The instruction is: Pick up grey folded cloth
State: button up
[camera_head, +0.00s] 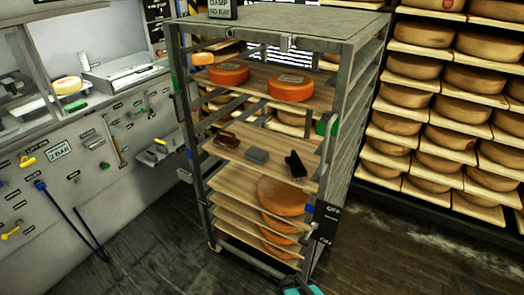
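A small grey block-like piece (257,156), which looks like the grey folded cloth, lies flat on a wooden shelf (270,138) of the metal rack. It sits between a brown brush-like object (227,140) on its left and a black object (295,164) on its right, apart from both. A teal and black part (301,290), which seems to be my gripper, just shows at the bottom edge, well below and in front of the shelf. Its fingers are cut off by the frame, so I cannot tell whether it is open.
The metal rack (345,75) has upright posts and shelves close above and below. Orange cheese wheels (291,88) sit on the shelf above, and more wheels (283,196) below. A shelf wall of cheeses (484,83) stands right, a tool panel (75,165) left. Dark floor (140,250) is clear in front.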

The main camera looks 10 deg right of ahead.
aim_at(257, 155)
jog(key=i, duration=0.45)
jog(key=z, duration=0.25)
jog(key=k, duration=0.5)
jog(key=u, duration=0.8)
jog(key=i, duration=0.85)
jog(key=u, duration=0.1)
